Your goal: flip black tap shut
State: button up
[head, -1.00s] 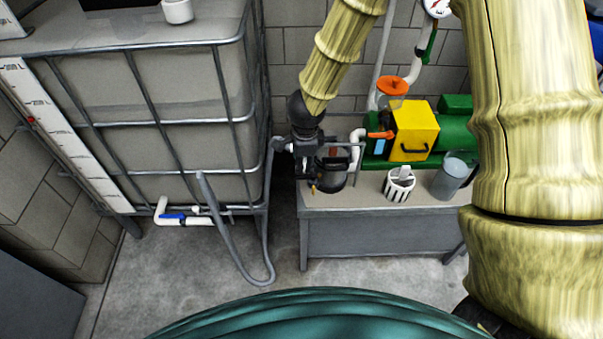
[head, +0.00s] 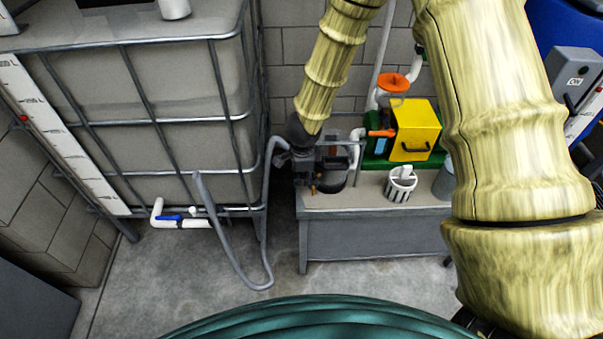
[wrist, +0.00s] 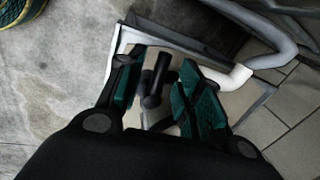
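The black tap (wrist: 154,82) shows in the wrist view as a dark T-shaped handle between my fingers. My gripper (wrist: 163,92) is open, with its teal-padded fingers on either side of the handle. I cannot tell whether either finger touches it. In the head view my gripper (head: 306,172) points down at the left end of the bench, beside the grey hose. The tap cannot be made out there behind the gripper. A small brass-coloured piece (head: 313,189) shows just below the gripper.
The grey bench (head: 360,232) carries a yellow box (head: 413,125), a white slotted basket (head: 400,187) and a partly hidden jug (head: 446,180). A caged tank (head: 170,160) stands left, with a blue-handled valve (head: 171,217) low down. The grey hose (head: 222,235) loops to the floor. Floor in front is clear.

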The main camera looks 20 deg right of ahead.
grip_shut()
jog(key=shift+r, duration=0.1)
jog(key=shift+w+m+p, duration=0.1)
jog(key=shift+m+p, duration=0.2)
jog(key=shift+p, duration=0.15)
jog(key=shift+w+m, duration=0.1)
jog(key=shift+m, duration=0.3)
jog(key=shift+o, duration=0.6)
grip_release()
